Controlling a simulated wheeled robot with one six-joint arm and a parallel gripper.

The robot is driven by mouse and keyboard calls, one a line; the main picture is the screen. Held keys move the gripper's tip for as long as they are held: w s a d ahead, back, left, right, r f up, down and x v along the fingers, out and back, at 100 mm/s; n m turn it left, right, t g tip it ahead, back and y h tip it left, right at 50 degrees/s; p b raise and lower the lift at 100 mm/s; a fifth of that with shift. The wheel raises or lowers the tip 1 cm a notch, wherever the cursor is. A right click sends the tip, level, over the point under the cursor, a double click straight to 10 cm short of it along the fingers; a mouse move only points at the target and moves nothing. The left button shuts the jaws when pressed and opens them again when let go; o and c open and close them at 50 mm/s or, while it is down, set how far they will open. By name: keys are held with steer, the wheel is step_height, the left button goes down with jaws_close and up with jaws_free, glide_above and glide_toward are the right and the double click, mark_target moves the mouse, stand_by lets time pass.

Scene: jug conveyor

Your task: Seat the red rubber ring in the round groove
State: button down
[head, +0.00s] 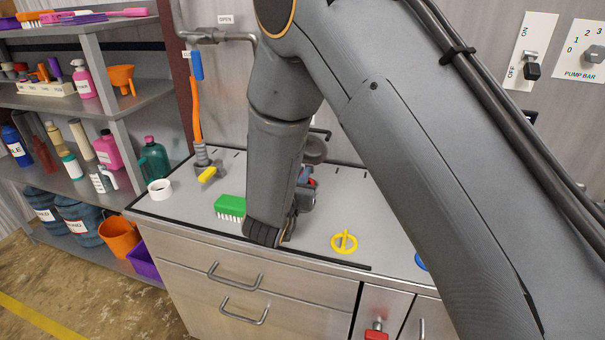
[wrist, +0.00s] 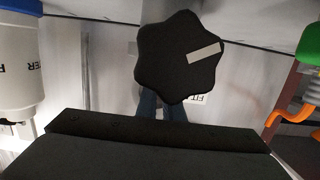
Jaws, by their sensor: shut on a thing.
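In the wrist view my gripper (wrist: 163,112) shows as a wide dark body with two blue fingers. It is shut at a black lobed knob (wrist: 170,65) with a pale stripe, which covers the fingertips. In the head view my gripper is mostly hidden behind my own arm; only small red and blue parts show beside it over the counter. I cannot make out the red rubber ring or the round groove in either view. They may be hidden behind the arm or the knob.
The steel counter (head: 180,209) holds a white roll (head: 160,188), a green brush (head: 230,206), and a yellow ring with a crossbar (head: 344,242). A blue round piece (head: 421,262) is partly hidden by my arm. In the wrist view a white labelled housing (wrist: 20,65) stands left.

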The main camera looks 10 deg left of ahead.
steer(key=shift+f, duration=0.5)
steer(key=c, duration=1.8)
jaws_free()
steer(key=b+v, duration=0.2)
steer(key=v, duration=0.5)
steer(key=shift+s+r+b, duration=0.1)
steer(key=shift+s+b, duration=0.2)
steer(key=shift+s, duration=0.1)
